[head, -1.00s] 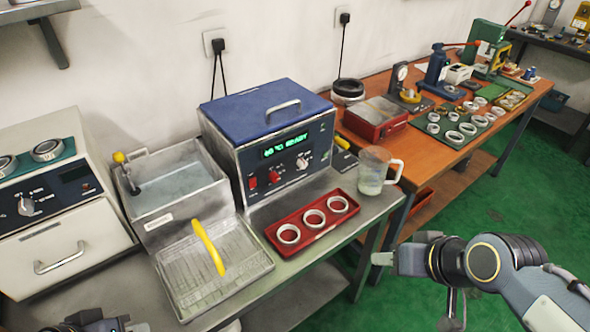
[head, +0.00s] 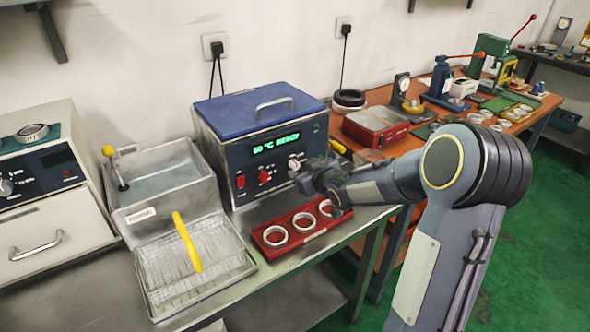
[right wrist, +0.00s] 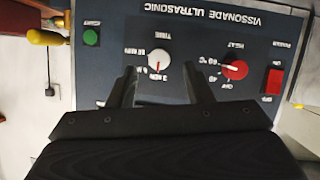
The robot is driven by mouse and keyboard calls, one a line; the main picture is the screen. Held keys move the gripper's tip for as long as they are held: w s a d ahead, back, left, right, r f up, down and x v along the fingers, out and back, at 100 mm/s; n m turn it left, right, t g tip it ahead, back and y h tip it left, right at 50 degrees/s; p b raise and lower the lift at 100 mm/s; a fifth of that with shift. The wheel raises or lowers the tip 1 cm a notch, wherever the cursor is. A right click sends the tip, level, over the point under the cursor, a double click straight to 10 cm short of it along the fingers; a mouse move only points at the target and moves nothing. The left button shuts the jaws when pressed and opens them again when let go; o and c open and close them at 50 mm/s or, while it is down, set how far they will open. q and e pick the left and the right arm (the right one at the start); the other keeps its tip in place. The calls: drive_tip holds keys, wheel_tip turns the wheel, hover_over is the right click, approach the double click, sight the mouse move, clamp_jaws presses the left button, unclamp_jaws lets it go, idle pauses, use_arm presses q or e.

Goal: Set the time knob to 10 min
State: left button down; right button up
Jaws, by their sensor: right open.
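The time knob (right wrist: 159,62) is a white dial on the dark blue front panel of the ultrasonic cleaner (head: 262,105). In the upside-down right wrist view its red mark points down the picture, roughly toward the "3 MIN" label; the other time labels are hard to read. My right gripper (right wrist: 165,82) is open, its two fingers apart in front of the panel, with the knob showing between and beyond their tips. I cannot tell any contact. In the head view the gripper (head: 308,178) is just right of and below the knob (head: 294,163). My left gripper is out of view.
A red heat knob (right wrist: 235,70), a red switch (right wrist: 273,82) and a green button (right wrist: 91,37) flank the time knob. The display (head: 275,147) reads "60 °C READY". A red tray (head: 258,240) with three rings stands below my right arm. A wire basket (head: 150,285) stands left.

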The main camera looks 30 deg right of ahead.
sight(297, 166)
drive_tip(key=shift+x, duration=1.65)
drive_tip(key=shift+s, duration=0.1)
drive_tip(key=shift+c, duration=0.4)
drive_tip(key=shift+d, duration=0.1)
drive_tip(key=c, duration=0.9)
